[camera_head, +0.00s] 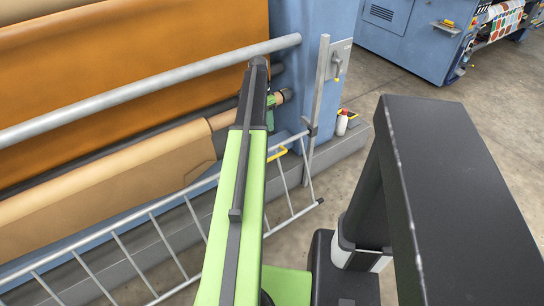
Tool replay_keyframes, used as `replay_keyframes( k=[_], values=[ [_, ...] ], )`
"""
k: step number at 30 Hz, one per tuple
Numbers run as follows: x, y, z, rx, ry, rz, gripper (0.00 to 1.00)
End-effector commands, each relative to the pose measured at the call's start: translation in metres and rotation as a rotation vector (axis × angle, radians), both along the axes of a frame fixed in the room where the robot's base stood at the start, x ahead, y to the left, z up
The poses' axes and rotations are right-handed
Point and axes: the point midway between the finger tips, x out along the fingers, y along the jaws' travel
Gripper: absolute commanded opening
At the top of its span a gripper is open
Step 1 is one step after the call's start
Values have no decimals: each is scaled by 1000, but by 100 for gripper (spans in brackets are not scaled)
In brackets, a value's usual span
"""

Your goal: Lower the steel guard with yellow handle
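The steel guard (115,236) is a ladder-like frame of grey bars low along the front of the press. It slopes down and outward from its upper rail, with its lower right corner out over the floor. Its yellow handle (277,154) shows on the upper rail just right of my arm. My arm reaches up from the bottom middle and covers part of the guard. A small green and dark part of my arm's end shows beside the roll shaft, above the handle. The gripper's fingers are hidden, and I cannot tell whether they touch anything.
A steel post (318,115) stands at the guard's right end. Behind it is a blue press cabinet (300,75) with a lever plate (339,60). A red-and-white bottle (342,123) stands on the ledge. A grey rail (150,90) crosses the orange sheet. Concrete floor is open at right.

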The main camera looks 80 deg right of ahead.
Motion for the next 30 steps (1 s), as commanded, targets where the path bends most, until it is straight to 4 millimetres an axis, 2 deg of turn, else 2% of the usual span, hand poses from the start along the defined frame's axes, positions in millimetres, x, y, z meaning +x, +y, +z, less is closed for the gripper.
replay_keyframes(
  k=[1,21,25,30],
  values=[
    [-3,1,-14,0,0,-2,38],
    [-26,20,-150,-1,-1,-6,38],
    [-28,22,-160,-1,-1,-6,38],
    [-29,22,-158,0,-1,-7,38]
  ],
)
